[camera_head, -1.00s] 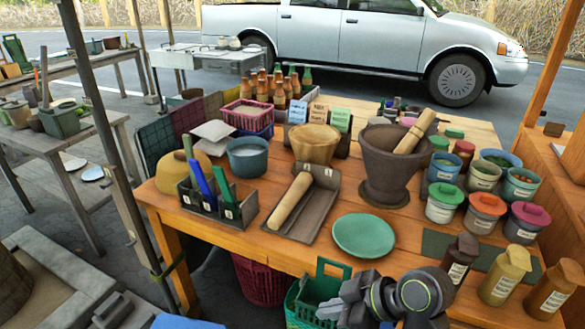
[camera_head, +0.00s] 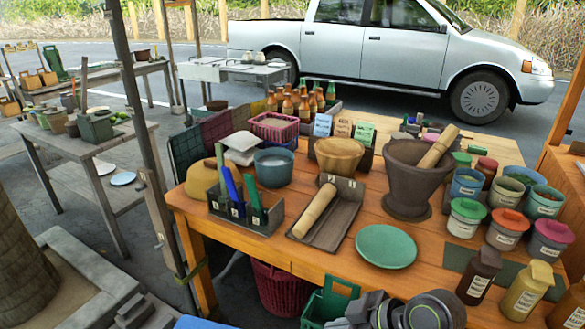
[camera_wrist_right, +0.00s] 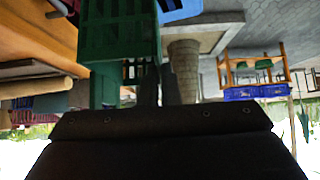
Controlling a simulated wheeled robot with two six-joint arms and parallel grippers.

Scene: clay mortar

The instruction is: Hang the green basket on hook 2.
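The green basket (camera_head: 325,304) is at the bottom centre of the head view, in front of the table's near edge. Its upright handle rises above the body. My right gripper (camera_head: 352,310) is at its right side, partly covered by my own wrist. In the right wrist view, the basket (camera_wrist_right: 122,38) looms large and upside down. The fingers (camera_wrist_right: 160,88) are close together at its edge and look shut on it; the exact contact is hidden. My left gripper is not in view. I cannot make out hook 2.
The wooden table (camera_head: 290,255) is crowded with a mortar (camera_head: 410,185), a green plate (camera_head: 386,246), jars and bottles. A crimson basket (camera_head: 275,285) stands below it. A dark post (camera_head: 147,150) rises at the left.

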